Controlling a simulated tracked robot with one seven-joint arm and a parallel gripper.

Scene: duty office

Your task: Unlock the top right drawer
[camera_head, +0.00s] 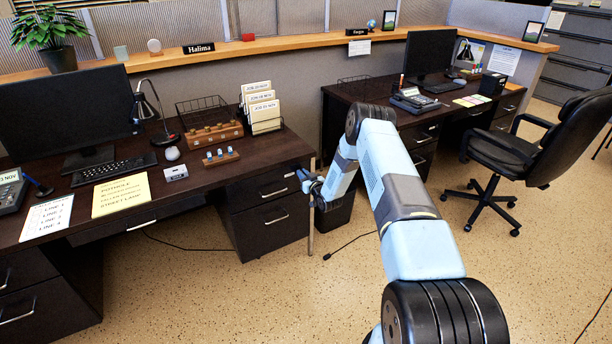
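The near dark desk (250,165) has a right pedestal with two drawers. Its top right drawer (250,188) is shut, with a silver handle. A lower drawer (250,228) below it is also shut. No lock or key can be made out at this size. My gripper (308,184) is just right of the top drawer, near the desk's right front corner. Its fingers are small and dark, so I cannot tell whether they are open or shut.
A wooden peg rack (212,135), a smaller rack (221,158), job folders (262,108), keyboard (113,167) and monitor (70,112) stand on the near desk. A dark bin (335,215) is behind my gripper. An office chair (535,150) stands right.

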